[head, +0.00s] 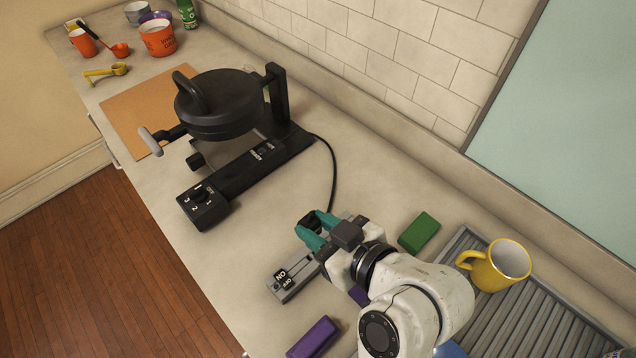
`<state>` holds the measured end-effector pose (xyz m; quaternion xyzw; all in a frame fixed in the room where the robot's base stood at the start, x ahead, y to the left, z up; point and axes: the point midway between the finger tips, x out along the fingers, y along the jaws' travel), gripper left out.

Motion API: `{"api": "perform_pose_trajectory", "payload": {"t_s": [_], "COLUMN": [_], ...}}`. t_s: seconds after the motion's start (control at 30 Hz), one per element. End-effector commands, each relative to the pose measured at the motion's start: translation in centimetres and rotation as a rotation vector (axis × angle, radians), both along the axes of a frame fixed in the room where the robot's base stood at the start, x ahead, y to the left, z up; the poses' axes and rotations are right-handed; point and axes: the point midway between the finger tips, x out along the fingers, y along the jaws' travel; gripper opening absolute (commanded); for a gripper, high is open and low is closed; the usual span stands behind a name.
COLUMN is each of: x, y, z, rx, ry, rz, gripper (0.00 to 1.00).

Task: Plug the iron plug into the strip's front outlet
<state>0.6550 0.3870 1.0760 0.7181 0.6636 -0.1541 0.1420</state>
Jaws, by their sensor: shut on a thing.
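The black waffle iron (222,100) stands on the counter with its round lid closed. Its black cord (334,170) runs from its right side toward my gripper. My gripper (312,226), with teal fingers, is shut on the dark iron plug (309,217), which is mostly hidden between the fingers. I cannot tell whether the plug touches the strip.
A green block (419,232) lies right of my gripper, and a purple block (314,337) lies near the counter's front edge. A yellow mug (498,264) stands on a ribbed grey drainer (545,330). A tiled wall (400,60) bounds the back.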

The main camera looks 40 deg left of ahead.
Motion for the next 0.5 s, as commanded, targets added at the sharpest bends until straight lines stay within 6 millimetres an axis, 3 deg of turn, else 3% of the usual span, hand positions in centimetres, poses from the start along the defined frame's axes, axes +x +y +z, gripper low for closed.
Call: {"api": "perform_pose_trajectory", "payload": {"t_s": [0.5], "x": [-0.81], "y": [-0.88], "z": [0.04], "rx": [0.0], "ry": [-0.001], "rz": [0.0], "gripper": [0.0]}}
